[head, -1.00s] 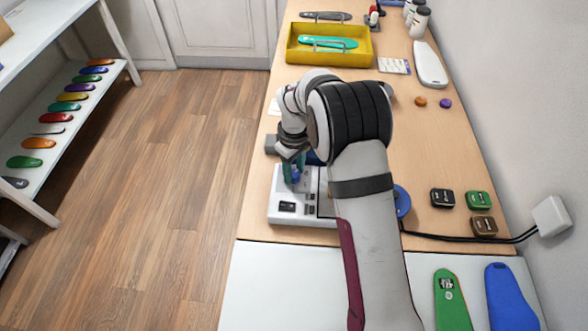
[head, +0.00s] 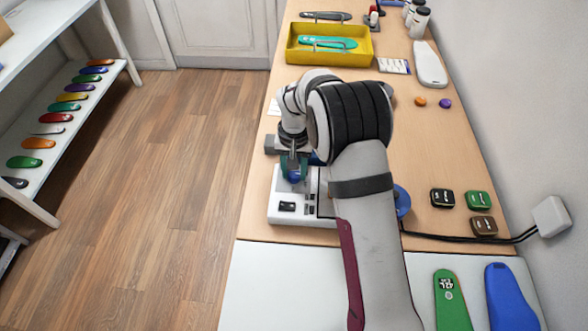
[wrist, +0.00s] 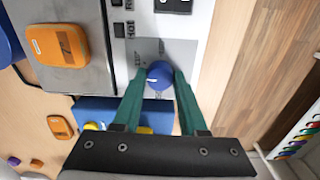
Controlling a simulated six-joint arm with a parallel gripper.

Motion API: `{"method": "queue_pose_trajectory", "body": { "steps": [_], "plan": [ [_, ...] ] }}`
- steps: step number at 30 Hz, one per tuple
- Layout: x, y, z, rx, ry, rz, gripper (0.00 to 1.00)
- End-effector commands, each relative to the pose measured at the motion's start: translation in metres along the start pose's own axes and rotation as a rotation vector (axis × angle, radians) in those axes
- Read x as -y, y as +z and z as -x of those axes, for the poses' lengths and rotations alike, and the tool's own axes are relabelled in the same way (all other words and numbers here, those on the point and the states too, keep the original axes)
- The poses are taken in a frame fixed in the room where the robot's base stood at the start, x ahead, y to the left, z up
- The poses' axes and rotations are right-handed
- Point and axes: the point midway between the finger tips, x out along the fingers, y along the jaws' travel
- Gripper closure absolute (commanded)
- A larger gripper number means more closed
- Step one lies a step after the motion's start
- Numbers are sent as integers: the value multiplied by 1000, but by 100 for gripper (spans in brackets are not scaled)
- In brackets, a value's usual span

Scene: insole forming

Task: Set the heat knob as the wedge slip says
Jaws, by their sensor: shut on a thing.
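The heat knob is a round blue knob (wrist: 159,75) with a light pointer mark, on a grey plate of the white machine (head: 282,212). In the head view the knob (head: 294,178) is partly covered by my fingers. My gripper (wrist: 160,82) has green fingers that are shut on the knob from both sides. Lettering beside the knob reads "HOT" on one label; the rest is too small or partly covered. I cannot make out the wedge slip for certain; a printed white card (head: 394,66) lies farther back on the bench, its text unreadable.
Black, green and brown blocks (head: 442,198) sit right of my arm. A yellow tray (head: 330,60) holds a teal insole at the back. An orange block (wrist: 60,45) rests on the machine's metal plate. A cable runs to the wall box.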

Motion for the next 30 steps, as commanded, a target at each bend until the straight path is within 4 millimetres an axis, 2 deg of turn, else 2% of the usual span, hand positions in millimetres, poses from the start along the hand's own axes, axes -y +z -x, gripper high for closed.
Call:
{"method": "queue_pose_trajectory", "body": {
  "steps": [6,15,30],
  "plan": [
    [0,1,0,3,1,-187,100],
    [0,1,0,3,1,-378,100],
    [0,1,0,4,1,-486,100]
  ]
}}
